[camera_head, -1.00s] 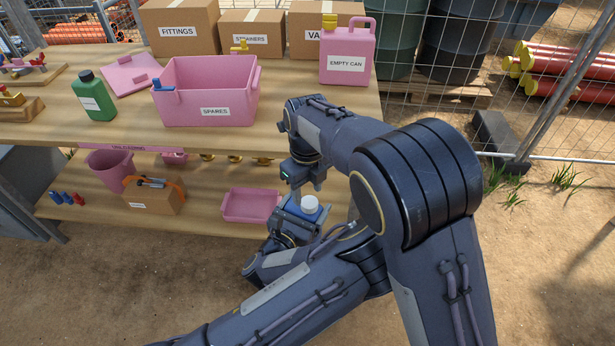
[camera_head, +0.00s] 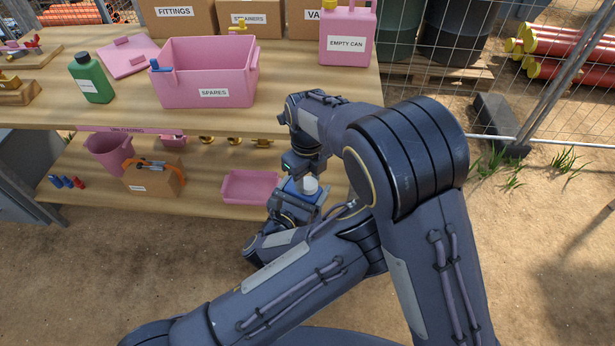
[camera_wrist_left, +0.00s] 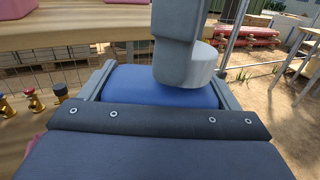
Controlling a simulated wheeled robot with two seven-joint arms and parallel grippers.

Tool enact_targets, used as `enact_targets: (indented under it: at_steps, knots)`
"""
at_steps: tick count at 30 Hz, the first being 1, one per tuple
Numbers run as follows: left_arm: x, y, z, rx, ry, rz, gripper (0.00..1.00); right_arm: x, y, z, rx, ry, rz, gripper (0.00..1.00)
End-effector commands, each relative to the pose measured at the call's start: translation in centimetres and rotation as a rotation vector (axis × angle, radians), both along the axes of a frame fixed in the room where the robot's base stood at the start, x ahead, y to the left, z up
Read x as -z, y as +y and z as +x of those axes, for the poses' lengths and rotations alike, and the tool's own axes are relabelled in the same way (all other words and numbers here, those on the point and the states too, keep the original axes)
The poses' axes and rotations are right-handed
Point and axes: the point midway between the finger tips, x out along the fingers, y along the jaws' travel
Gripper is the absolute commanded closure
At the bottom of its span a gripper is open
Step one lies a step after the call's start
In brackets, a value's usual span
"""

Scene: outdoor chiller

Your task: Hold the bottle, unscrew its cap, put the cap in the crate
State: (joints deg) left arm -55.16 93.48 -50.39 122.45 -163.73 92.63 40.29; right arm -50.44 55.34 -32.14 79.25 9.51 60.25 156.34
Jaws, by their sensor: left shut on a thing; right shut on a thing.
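A blue bottle (camera_head: 297,190) with a white cap (camera_head: 310,185) is held upright in my left gripper (camera_head: 291,203), in front of the table's lower shelf. The left wrist view shows the blue bottle (camera_wrist_left: 150,86) between the left fingers and the white cap (camera_wrist_left: 206,64) above it. My right gripper (camera_head: 303,170) comes down from above and is shut on the cap. One of its grey fingers hides part of the cap in the wrist view. I cannot tell whether the cap has turned. A pink crate (camera_head: 213,95) labelled SPARES stands on the tabletop.
A green bottle (camera_head: 91,82) stands left of the crate, and a pink can (camera_head: 347,45) stands at the back right. The lower shelf holds a pink tray (camera_head: 231,187), a pink bucket (camera_head: 108,150) and a cardboard box (camera_head: 153,178). A wire fence (camera_head: 550,85) stands right.

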Motion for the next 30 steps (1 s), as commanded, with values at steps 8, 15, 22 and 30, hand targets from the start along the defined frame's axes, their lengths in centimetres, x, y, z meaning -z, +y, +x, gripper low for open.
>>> enact_targets:
  at_steps: [8,15,22,30]
  knots:
    - [-0.1,-0.1,0.1,0.002,-0.002,-0.002,0.80,0.0,0.3,-0.8,-0.644,0.011,0.008,0.90]
    - [-0.1,-0.1,0.1,0.000,-0.001,-0.002,0.80,-0.1,-0.1,-1.0,-1.356,0.010,0.009,0.90]
    - [0.0,0.0,0.2,-0.002,-0.001,-0.001,0.80,0.0,-0.5,-1.0,-2.034,0.009,0.011,0.90]
    - [0.0,0.1,0.2,-0.004,-0.001,-0.001,0.80,-0.1,-0.8,-0.7,-2.820,0.004,0.011,0.90]
